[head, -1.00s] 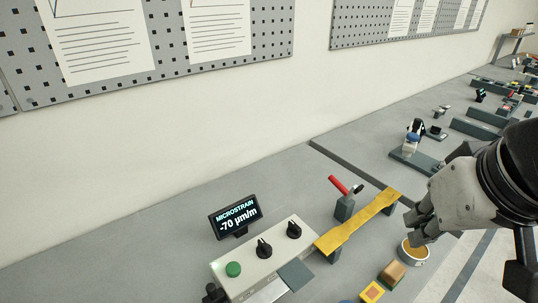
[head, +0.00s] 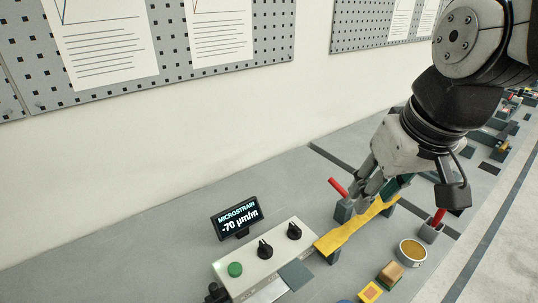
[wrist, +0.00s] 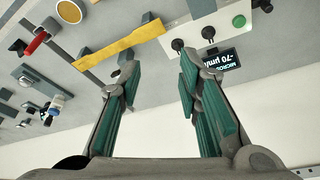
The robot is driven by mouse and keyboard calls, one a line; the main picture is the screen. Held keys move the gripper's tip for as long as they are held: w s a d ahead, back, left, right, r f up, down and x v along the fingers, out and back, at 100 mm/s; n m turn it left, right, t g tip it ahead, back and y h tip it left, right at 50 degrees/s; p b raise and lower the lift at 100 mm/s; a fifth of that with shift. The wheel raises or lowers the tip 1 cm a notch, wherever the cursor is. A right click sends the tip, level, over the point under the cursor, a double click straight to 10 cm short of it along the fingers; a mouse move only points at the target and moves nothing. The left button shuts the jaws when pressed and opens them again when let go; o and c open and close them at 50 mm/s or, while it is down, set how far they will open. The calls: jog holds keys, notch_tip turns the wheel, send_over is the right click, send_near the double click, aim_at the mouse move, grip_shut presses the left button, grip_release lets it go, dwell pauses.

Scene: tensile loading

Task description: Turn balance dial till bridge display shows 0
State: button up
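The bridge display (head: 237,217) stands upright at the back of the bench and reads MICROSTRAIN -70 µm/m; it shows upside down in the wrist view (wrist: 223,60). In front of it is a light control box (head: 262,262) with two black dials, a left dial (head: 265,249) and a right dial (head: 294,231), and a green button (head: 235,269). I cannot tell which dial is the balance dial. My gripper (head: 363,198) is above the yellow specimen, right of the box. In the wrist view, its fingers (wrist: 158,85) are wide apart with nothing between them.
The yellow dog-bone specimen (head: 345,234) rests on supports beside the box. A red-handled tool (head: 338,187) stands behind it. A round tin (head: 412,251) and small blocks (head: 391,273) sit in front. The bench left of the display is clear.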

jog(key=w+a+f+n+g+p, duration=0.2)
jog(key=w+a+f+n, duration=0.15)
jog(key=w+a, duration=0.35)
jog(key=n+g+p, duration=0.1)
jog(key=n+g, duration=0.1)
send_near(265, 244)
jog(key=shift+h, duration=0.4)
jog(key=f, duration=0.3)
jog(key=f+p, duration=0.1)
jog(key=f, duration=0.2)
jog(key=f+p, duration=0.1)
jog(key=f, duration=0.2)
jog(key=shift+s+a+f, duration=0.1)
jog(key=shift+s+a, duration=0.05)
jog(key=shift+a, duration=0.2)
grip_shut()
